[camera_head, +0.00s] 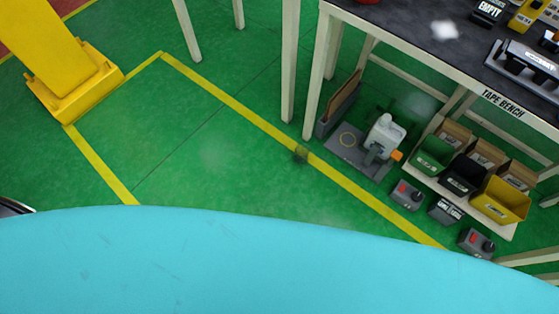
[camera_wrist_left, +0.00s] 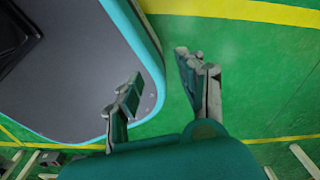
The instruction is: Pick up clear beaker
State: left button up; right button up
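I cannot make out a clear beaker for certain in either view. Green floor shows behind the fingers. The left gripper does not show in the head view. My right gripper is in neither view.
A dark-topped tape bench (camera_head: 440,55) stands at the upper right with tools on it. Below it are a green bin (camera_head: 433,155), a black bin (camera_head: 462,175) and a yellow bin (camera_head: 502,200). A yellow post (camera_head: 62,55) stands upper left. Green floor between is mostly clear.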

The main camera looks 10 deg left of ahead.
aim_at(302, 150)
jog(key=j+z, duration=0.1)
jog(key=z, duration=0.5)
jog(key=i+j+z, duration=0.15)
jog(key=j+z, duration=0.3)
jog(key=j, duration=0.25)
jog(key=j+z, duration=0.5)
jog(key=j, duration=0.2)
jog(key=i, duration=0.05)
